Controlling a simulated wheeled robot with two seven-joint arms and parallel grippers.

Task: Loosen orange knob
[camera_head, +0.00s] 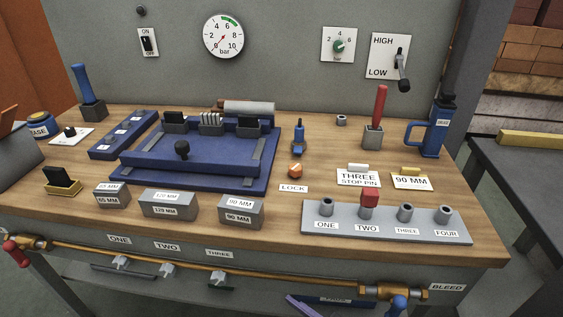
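The orange knob (295,170) sits on the wooden bench top, right of the blue fixture (195,160) and just behind a white LOCK label (293,188). It appears small, with a faceted orange top. Nothing covers it, and no gripper is near it. Whether it is tight or loose cannot be told. Neither of my grippers shows in the head view.
A blue toggle clamp (299,138) stands just behind the knob. Grey blocks (241,212) and a grey plate with several posts (388,223) line the front. A red-handled tool (378,110) and a blue bottle (438,130) stand at right.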

